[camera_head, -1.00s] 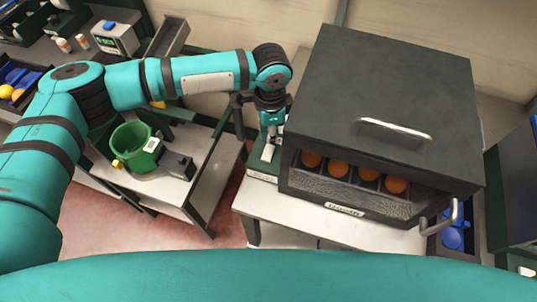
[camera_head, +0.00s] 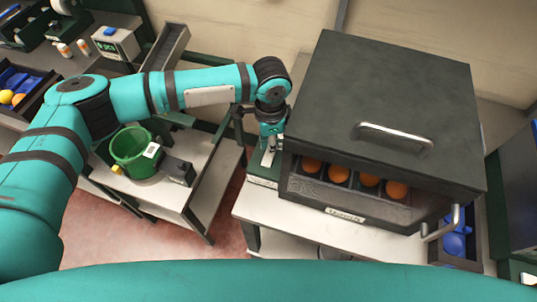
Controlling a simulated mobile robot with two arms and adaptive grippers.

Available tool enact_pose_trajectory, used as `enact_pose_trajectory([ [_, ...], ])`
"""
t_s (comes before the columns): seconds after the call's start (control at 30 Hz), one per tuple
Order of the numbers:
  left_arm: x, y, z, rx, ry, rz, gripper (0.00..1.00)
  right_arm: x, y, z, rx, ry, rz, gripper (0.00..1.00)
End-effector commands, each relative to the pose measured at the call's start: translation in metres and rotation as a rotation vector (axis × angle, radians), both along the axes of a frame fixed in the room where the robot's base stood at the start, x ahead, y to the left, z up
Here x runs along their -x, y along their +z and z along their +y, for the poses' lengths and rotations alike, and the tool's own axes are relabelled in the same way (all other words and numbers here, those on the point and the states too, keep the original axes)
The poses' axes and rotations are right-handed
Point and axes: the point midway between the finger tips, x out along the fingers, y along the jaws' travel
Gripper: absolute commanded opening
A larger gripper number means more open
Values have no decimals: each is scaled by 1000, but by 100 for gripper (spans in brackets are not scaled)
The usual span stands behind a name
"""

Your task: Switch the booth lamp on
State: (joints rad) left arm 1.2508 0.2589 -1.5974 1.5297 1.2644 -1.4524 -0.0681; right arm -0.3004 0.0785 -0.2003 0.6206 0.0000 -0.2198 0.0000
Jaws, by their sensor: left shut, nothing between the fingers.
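The booth (camera_head: 390,95) is a large dark box with a handle on its lid, on a white table at the right. Its lamp is hidden, and I cannot tell whether it is lit. Several oranges (camera_head: 368,180) sit in a row of compartments in its open front. A small green and white switch box (camera_head: 262,181) stands against the booth's left side. My left gripper (camera_head: 270,147) is shut and empty, pointing down over this box. It hides much of the box's top, and I cannot tell whether it touches the switch. My right gripper is not in view.
A silver side handle (camera_head: 442,226) sticks out at the booth's right front, near a bin of blue things (camera_head: 455,243). A green cup-like container (camera_head: 134,148) stands on the left cart (camera_head: 160,196). A floor gap separates cart and table.

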Motion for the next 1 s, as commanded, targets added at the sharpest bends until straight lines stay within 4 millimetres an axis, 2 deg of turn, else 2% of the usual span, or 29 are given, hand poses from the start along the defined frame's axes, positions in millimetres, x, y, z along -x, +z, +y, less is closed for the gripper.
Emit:
enact_pose_trajectory([
  [1.0, 0, -6, 0, 0, 0, 0, 0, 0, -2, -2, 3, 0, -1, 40],
])
